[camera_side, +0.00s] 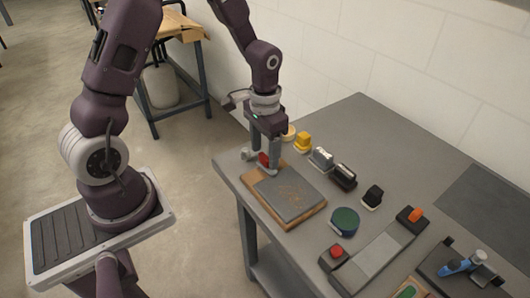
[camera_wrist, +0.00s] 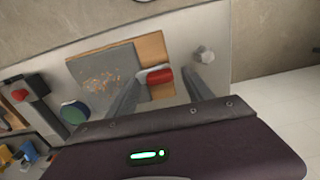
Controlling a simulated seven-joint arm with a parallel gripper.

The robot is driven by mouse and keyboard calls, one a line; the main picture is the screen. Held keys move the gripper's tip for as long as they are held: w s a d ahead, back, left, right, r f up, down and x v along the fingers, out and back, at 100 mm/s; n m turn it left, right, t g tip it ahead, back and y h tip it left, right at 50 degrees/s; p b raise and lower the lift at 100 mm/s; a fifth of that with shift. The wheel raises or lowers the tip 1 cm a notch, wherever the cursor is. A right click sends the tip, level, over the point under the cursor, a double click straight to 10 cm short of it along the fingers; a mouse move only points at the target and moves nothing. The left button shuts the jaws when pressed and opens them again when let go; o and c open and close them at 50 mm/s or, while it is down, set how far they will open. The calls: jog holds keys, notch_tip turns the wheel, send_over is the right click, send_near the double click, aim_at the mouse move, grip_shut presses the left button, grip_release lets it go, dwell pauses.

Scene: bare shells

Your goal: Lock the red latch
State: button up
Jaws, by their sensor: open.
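In the side view the red latch (camera_side: 264,158) shows partly behind my fingers. My gripper (camera_wrist: 170,82) is open, its two fingers apart, with the red latch in the gap between them in the wrist view. In the side view my gripper (camera_side: 269,158) points down at the board's far left end. I cannot tell whether a finger touches the latch.
A grey plate (camera_side: 289,193) lies on the wooden board (camera_side: 255,206). A white knob (camera_wrist: 204,55) stands close to one finger.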

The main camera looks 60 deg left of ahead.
aim_at(265, 156)
notch_tip(265, 156, up, 5)
jog(key=shift+r, duration=0.55)
jog(key=shift+r, duration=0.3)
jog(key=s+d+r+t, duration=0.2)
jog(key=s+r, duration=0.5)
jog(key=s, duration=0.2)
jog(key=s+d+r+t, duration=0.3)
jog(key=s+r, duration=0.5)
jog(key=s, duration=0.1)
jog(key=shift+s+t, duration=0.2)
jog(key=shift+t, duration=0.1)
